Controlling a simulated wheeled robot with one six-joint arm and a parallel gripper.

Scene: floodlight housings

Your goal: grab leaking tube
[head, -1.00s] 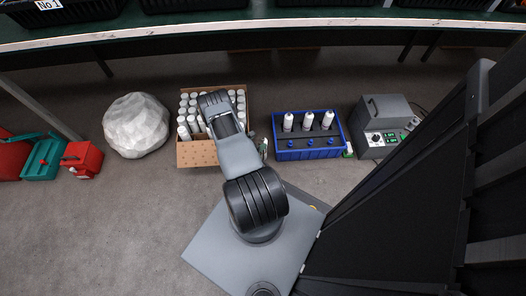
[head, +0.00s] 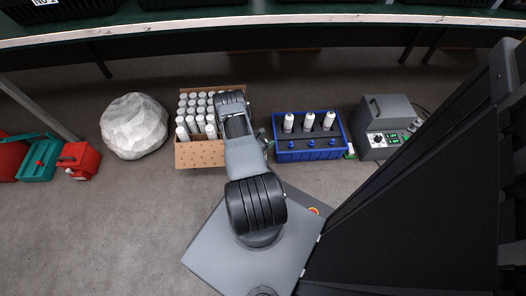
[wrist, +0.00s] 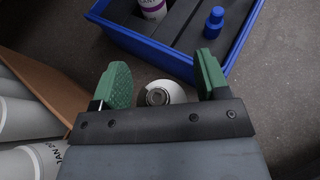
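A white tube with a round metallic top (wrist: 158,95) shows end-on between the green fingers of my gripper (wrist: 162,82) in the wrist view. The fingers are apart, with a small gap visible on each side of the tube. I cannot tell how far below the fingertips it is, and no leak can be made out. In the head view my arm hides most of the gripper, beside the right side of a cardboard box (head: 200,154). The box holds several white tubes (head: 196,112); some also show in the wrist view (wrist: 22,118).
A blue bin (head: 312,155) right of the box holds white tubes (head: 308,121) and blue caps (head: 312,143). A grey device (head: 385,125) stands farther right. A white rock-like lump (head: 135,126) and red case (head: 78,158) are left. A shelf edge (head: 200,30) runs behind; the front-left floor is clear.

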